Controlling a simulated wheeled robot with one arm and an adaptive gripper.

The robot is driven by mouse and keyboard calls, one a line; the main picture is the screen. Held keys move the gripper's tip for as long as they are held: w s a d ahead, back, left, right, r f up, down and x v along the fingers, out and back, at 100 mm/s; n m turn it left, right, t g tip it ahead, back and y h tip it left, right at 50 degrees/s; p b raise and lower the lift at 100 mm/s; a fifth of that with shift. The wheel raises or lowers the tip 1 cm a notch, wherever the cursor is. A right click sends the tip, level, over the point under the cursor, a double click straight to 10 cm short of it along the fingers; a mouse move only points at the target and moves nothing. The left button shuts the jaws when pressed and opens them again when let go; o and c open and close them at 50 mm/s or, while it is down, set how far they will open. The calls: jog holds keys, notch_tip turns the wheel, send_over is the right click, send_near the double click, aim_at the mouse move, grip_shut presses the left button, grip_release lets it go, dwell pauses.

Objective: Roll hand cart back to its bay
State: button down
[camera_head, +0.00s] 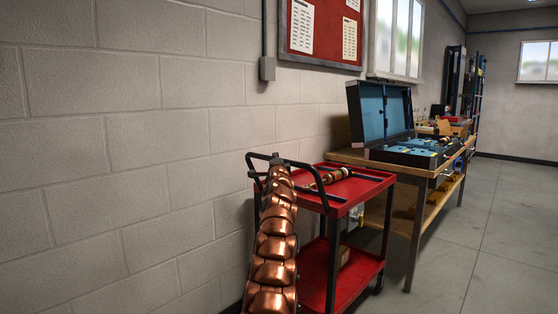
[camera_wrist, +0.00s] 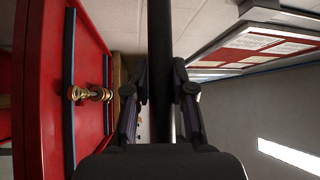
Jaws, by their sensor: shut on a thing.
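The hand cart (camera_head: 372,175) is red with two shelves and dark posts, and stands close along the block wall. Its black handle (camera_head: 257,157) is at the near end. My gripper (camera_head: 279,161) is at this handle, partly hidden behind my copper-coloured arm. In the wrist view, my gripper (camera_wrist: 157,90) has its fingers on both sides of a black bar, the handle (camera_wrist: 160,40), and is shut on it. The red cart top (camera_wrist: 90,50) lies to the left there. I cannot make out a marked bay in either view.
A brass-coloured cylindrical part (camera_head: 332,176) lies on the cart's top shelf. A wooden workbench (camera_head: 345,156) with an open blue-lined case (camera_head: 384,112) stands just beyond the cart. The block wall (camera_head: 120,170) is close on the left. Open grey floor (camera_head: 490,235) lies to the right.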

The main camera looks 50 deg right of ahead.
jog(key=shift+d, duration=0.1)
dwell(0.3)
jog(key=c, duration=1)
grip_release()
jog(key=shift+d, duration=0.1)
jog(key=shift+s+a+f, duration=0.15)
jog(key=shift+a, duration=0.15)
jog(key=shift+s+a, duration=0.1)
jog(key=shift+v, duration=3.3)
